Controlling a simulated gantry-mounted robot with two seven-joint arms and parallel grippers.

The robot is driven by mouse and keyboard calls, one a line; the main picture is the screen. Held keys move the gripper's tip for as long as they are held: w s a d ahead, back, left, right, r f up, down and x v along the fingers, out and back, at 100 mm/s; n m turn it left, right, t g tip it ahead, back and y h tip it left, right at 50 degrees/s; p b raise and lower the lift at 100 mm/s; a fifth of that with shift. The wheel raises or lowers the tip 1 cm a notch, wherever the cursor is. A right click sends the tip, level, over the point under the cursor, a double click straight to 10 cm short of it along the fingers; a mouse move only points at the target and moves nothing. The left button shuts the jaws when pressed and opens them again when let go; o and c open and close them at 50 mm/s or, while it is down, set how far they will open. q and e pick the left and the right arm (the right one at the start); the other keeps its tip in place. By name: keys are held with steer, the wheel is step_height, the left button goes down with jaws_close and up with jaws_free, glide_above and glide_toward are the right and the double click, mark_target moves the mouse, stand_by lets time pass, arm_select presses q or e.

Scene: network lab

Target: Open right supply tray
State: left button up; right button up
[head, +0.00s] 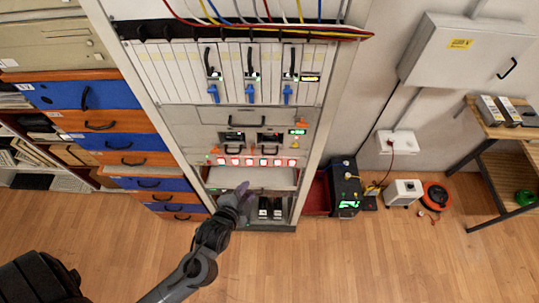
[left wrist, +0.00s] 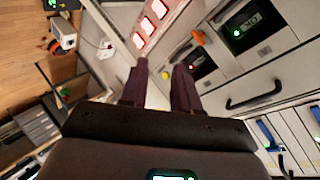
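The rack's front (head: 206,113) stands in the centre of the head view. Two dark units with lit displays sit side by side in it, the left one (head: 232,137) and the right one (head: 269,137). I cannot tell for sure which part is the right supply tray. My left gripper (head: 243,188) is in front of the rack's lower part, below a row of red-lit buttons (head: 258,162). In the left wrist view my left gripper's two fingers (left wrist: 158,88) are apart with nothing visible between them. A panel with a black handle (left wrist: 254,95) is beside them. My right gripper is out of view.
Blue and orange drawers (head: 100,94) stand left of the rack. A black box with a green light (head: 345,188) and a white box (head: 402,192) are on the floor to the right. The wooden floor (head: 330,260) in front is clear.

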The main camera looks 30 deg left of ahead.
arm_select(q)
step_height(320, 180, down, 4)
steer(key=w+a+m+t+y+b, duration=0.2)
steer(key=w+m+t+y+b, duration=0.15)
steer(key=y, duration=0.25)
steer(key=y+b, duration=0.2)
steer(key=b, duration=0.4)
glide_toward(269, 154)
steer(key=shift+n+t, duration=0.35)
steer(key=shift+t, duration=0.2)
steer(key=shift+f+p+x, duration=0.2)
steer(key=shift+x, duration=1.5)
steer(key=shift+f+p+x, duration=0.25)
steer(key=shift+x, duration=1.45)
steer(key=shift+f+p+x, duration=0.2)
steer(key=shift+x, duration=1.45)
steer(key=shift+a, duration=0.15)
jaws_close()
